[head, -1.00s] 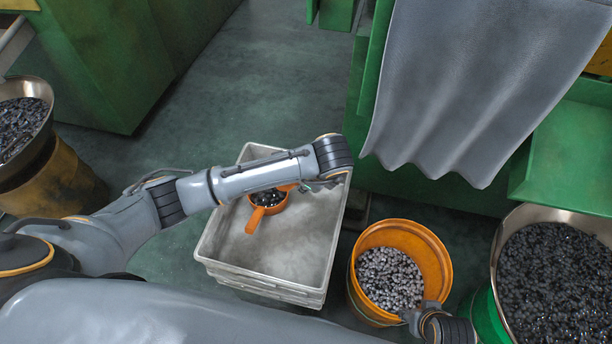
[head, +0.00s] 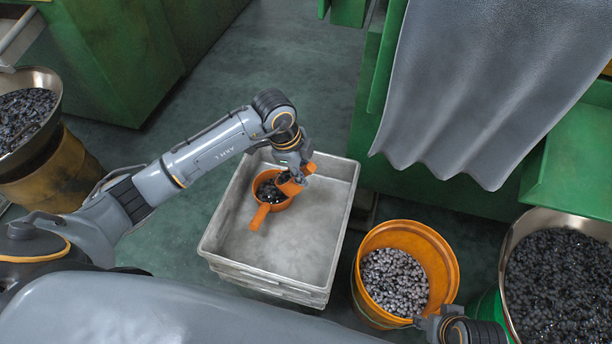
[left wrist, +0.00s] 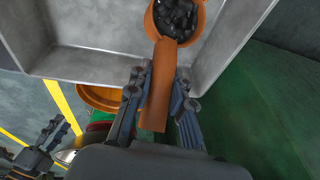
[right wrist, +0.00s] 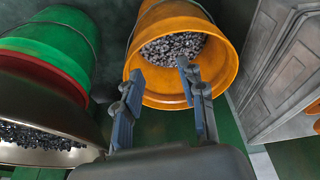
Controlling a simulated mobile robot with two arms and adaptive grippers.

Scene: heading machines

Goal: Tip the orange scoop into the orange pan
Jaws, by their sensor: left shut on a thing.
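The orange pan (head: 270,203) rests in the grey crate with dark pieces in it, its handle pointing toward the lower left. My left gripper (head: 303,172) is shut on the orange scoop (head: 292,186), which is over the pan's right side and looks tilted. In the left wrist view the orange handle (left wrist: 158,90) lies between the fingers (left wrist: 158,92). Dark pieces show in an orange bowl at its far end; I cannot tell whether that is scoop or pan. My right gripper (right wrist: 158,80) is open and empty by the orange bucket.
The grey crate (head: 225,240) has bare floor left of and below the pan. The orange bucket (head: 447,262) holds grey pieces. A metal bowl (head: 507,235) of dark pieces stands at right. A grey curtain (head: 470,90) hangs at upper right.

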